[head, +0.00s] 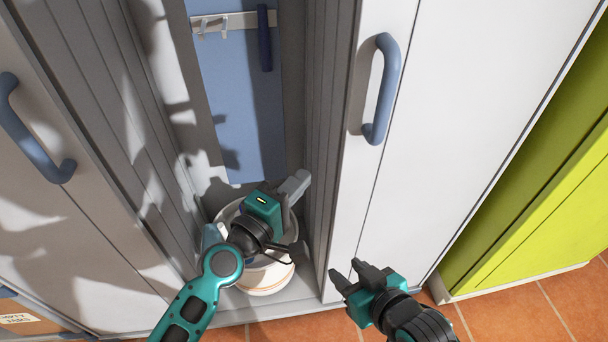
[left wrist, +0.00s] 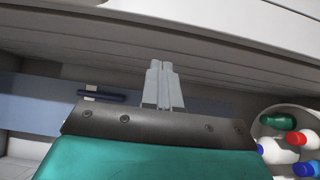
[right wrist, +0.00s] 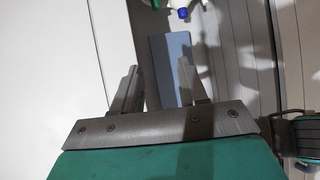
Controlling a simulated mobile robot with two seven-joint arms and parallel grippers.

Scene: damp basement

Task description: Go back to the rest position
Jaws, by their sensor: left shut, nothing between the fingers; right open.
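My left gripper (head: 296,188) reaches into the open, narrow cabinet bay, above a white bucket (head: 266,284) on the bay floor. Its fingers are shut with nothing between them, as the left wrist view (left wrist: 163,84) also shows. The bucket is partly hidden by my left arm; in the left wrist view its rim surrounds several bottles with green, red and blue caps (left wrist: 278,122). My right gripper (head: 349,274) is open and empty, low in front of the white door, right of the bay. Its parted fingers show in the right wrist view (right wrist: 158,88).
A white door (head: 460,100) with a blue handle (head: 383,88) stands right of the bay; another blue handle (head: 35,130) is at left. A hook rail (head: 235,21) is on the bay's blue back panel. A lime-green cabinet (head: 545,215) stands at right. Orange floor tiles (head: 520,315) lie in front.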

